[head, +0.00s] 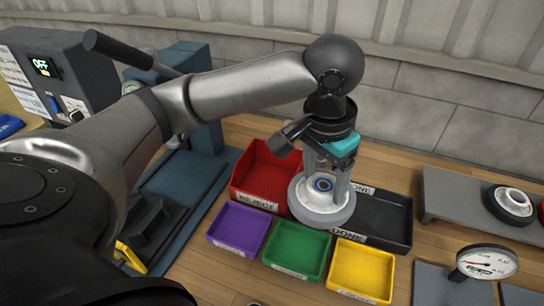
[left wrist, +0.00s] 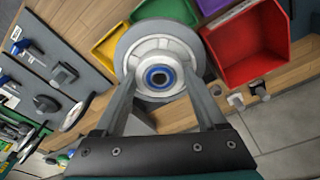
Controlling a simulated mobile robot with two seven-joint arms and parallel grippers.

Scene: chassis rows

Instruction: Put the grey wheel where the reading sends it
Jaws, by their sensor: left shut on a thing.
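The grey wheel (head: 320,212), with a blue-ringed hub, is held between the fingers of my left gripper (head: 326,180). It hangs in front of the red bin labelled REJECT (head: 262,175) and the black tray labelled DONE (head: 385,215), hiding part of both. In the left wrist view the wheel (left wrist: 130,48) fills the middle, between the two fingers (left wrist: 158,90). A round dial gauge (head: 483,263) with a needle stands at the lower right; its figures are too small to read surely. My right gripper is not in view.
Purple (head: 238,230), green (head: 297,251) and yellow (head: 361,270) trays stand in a row in front. A grey bench (head: 455,195) at right bears a dark wheel with a pale hub (head: 510,203). A machine (head: 62,75) at left shows OFF. A blue press (head: 187,120) stands behind my arm.

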